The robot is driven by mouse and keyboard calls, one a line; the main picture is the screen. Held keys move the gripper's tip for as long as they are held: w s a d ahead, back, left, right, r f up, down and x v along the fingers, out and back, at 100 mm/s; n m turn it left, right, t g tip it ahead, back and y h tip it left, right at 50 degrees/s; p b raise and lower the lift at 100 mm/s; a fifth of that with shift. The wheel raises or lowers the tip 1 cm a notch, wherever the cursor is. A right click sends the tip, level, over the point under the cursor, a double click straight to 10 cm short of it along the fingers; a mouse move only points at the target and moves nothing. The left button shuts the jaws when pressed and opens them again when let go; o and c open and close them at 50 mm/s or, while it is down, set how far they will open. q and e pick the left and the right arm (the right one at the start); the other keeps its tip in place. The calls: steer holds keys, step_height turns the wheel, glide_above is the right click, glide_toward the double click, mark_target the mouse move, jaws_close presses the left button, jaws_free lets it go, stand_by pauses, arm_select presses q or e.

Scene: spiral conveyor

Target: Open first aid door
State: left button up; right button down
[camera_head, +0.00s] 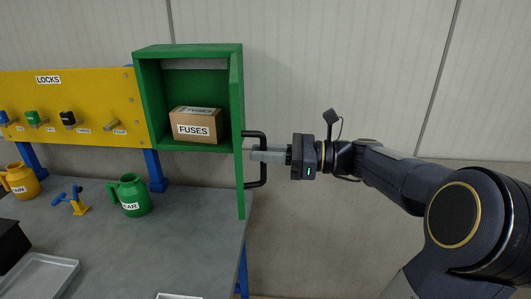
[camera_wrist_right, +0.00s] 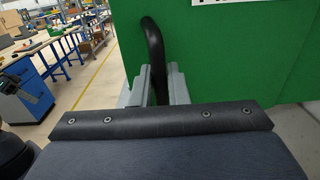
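The green cabinet (camera_head: 188,49) stands at the bench's right end with its front open. Its green door (camera_head: 238,185) is swung out and seen nearly edge-on in the head view. In the right wrist view the door (camera_wrist_right: 225,60) fills the upper right, with part of a white label at the top. A black bar handle (camera_head: 263,178) sticks out from the door. My right gripper (camera_head: 268,156) has its fingers around the handle (camera_wrist_right: 153,40), one on each side, and looks shut on it.
A cardboard box marked FUSES (camera_head: 195,124) sits inside the cabinet. A yellow LOCKS panel (camera_head: 85,95) is to its left.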

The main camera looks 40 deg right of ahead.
steer(key=c, duration=1.5)
jaws_free()
steer(key=shift+w+r, duration=0.1)
steer(key=b+v, duration=0.2)
steer(key=v, duration=0.6)
steer(key=shift+w, duration=0.1)
